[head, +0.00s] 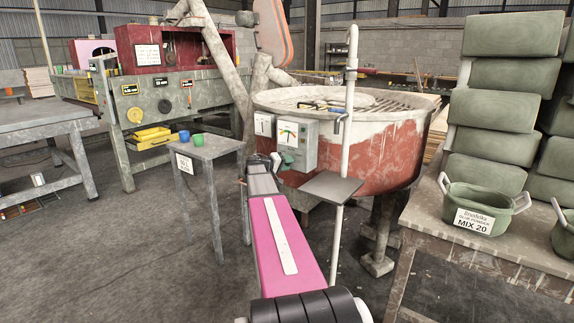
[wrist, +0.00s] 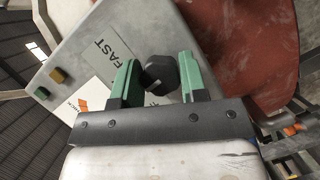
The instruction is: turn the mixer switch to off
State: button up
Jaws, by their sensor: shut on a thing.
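The mixer is a large red-brown tub (head: 385,150) with a pale rim and a grate on top, in the middle of the head view. A grey control box (head: 303,150) is fixed to its front and also fills much of the wrist view (wrist: 90,45). The mixer switch is a dark faceted knob (wrist: 160,74) on this box, near the label FAST (wrist: 119,55). My gripper (head: 283,160) is at the box. Its green fingers (wrist: 158,64) are shut on the knob, one on each side. The knob's exact setting is hard to read.
A white vertical pipe (head: 347,110) with a small dark shelf (head: 331,187) stands right of my arm. A small grey table (head: 207,148) with cups is at left. A bench (head: 480,240) with green buckets (head: 483,205) is at right. Open floor lies at lower left.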

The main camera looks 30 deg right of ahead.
jog(key=shift+n+h, duration=0.7)
jog(key=shift+n, duration=0.95)
jog(key=shift+n+h, duration=0.7)
jog(key=shift+n, duration=0.95)
jog(key=o, duration=0.9)
jog(key=shift+a, duration=0.1)
jog(key=a, duration=0.7)
jog(key=a+f, duration=0.1)
jog(key=a, duration=0.2)
jog(key=shift+a, duration=0.35)
